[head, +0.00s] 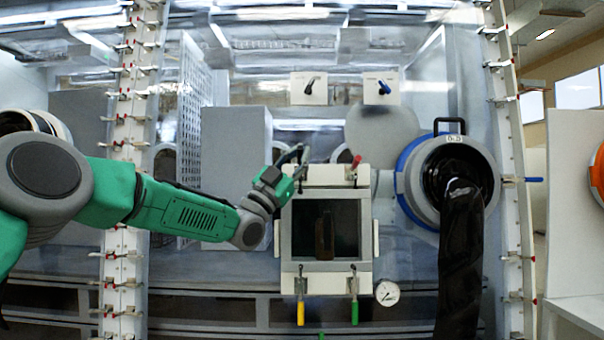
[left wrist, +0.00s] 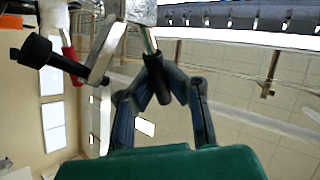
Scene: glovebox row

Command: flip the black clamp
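The black clamp sits at the upper left corner of the grey square door frame (head: 325,277) in the head view, where my left gripper (head: 299,157) largely covers it. In the left wrist view, the black clamp's dark handle (left wrist: 157,82) runs down from a metal rod between the fingers of my left gripper (left wrist: 158,75). The fingers look closed on that handle. The clamp's metal arm carries a spindle with a black tip (left wrist: 34,52), standing out to the left. My right gripper is in neither view.
A red-handled clamp (head: 356,162) is at the door's upper right. Yellow (head: 300,312) and green (head: 354,311) handles hang below, with a gauge (head: 387,293) beside them. A round port (head: 418,180) with a black glove (head: 460,250) is to the right.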

